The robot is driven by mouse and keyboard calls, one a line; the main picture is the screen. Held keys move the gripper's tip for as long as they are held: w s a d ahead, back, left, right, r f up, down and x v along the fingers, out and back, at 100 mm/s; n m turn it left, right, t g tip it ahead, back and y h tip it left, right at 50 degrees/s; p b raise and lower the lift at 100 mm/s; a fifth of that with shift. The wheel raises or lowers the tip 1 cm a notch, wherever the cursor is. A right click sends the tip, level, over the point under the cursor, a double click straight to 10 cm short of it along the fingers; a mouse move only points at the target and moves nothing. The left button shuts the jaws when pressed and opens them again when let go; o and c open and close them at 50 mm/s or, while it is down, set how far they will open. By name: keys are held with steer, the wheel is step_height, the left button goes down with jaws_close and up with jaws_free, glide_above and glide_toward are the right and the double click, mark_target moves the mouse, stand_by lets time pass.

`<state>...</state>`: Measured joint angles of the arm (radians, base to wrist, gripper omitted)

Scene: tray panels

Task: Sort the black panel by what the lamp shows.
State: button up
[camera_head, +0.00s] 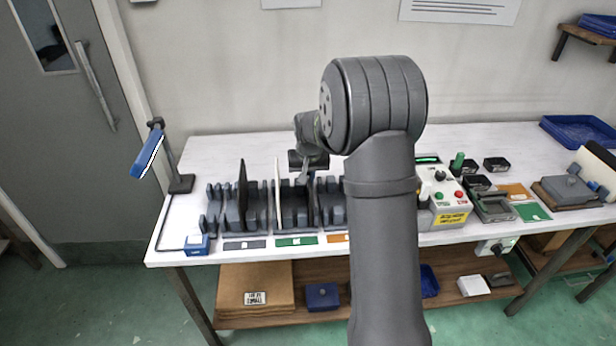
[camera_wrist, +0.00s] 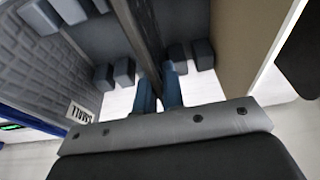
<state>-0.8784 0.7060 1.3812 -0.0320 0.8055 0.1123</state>
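A black panel (camera_head: 243,187) stands upright in the left part of the dark slotted rack (camera_head: 208,223). A cream panel (camera_head: 278,187) stands upright to its right; it also shows in the wrist view (camera_wrist: 235,45). My gripper (camera_head: 303,174) is low over the rack, right of the cream panel. In the wrist view its blue fingers (camera_wrist: 159,92) lie on either side of a dark, edge-on strip (camera_wrist: 147,35), seemingly another panel; contact cannot be told. A blue lamp (camera_head: 146,153) with a bright white strip leans over the table's left end.
Grey, green (camera_head: 296,240) and orange (camera_head: 337,238) strips lie before the rack. A control box (camera_head: 447,195) with buttons and a green display stands right of my arm, which hides part of the rack. Black bins (camera_head: 497,164) and coloured cards lie further right.

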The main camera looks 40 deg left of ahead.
steer(key=o, duration=0.4)
steer(key=v, duration=1.7)
steer(key=shift+s+r, duration=0.1)
steer(key=shift+r, duration=0.1)
steer(key=shift+f, duration=0.15)
steer(key=x, duration=1.7)
steer(key=shift+f, duration=0.1)
steer(key=shift+r, duration=0.25)
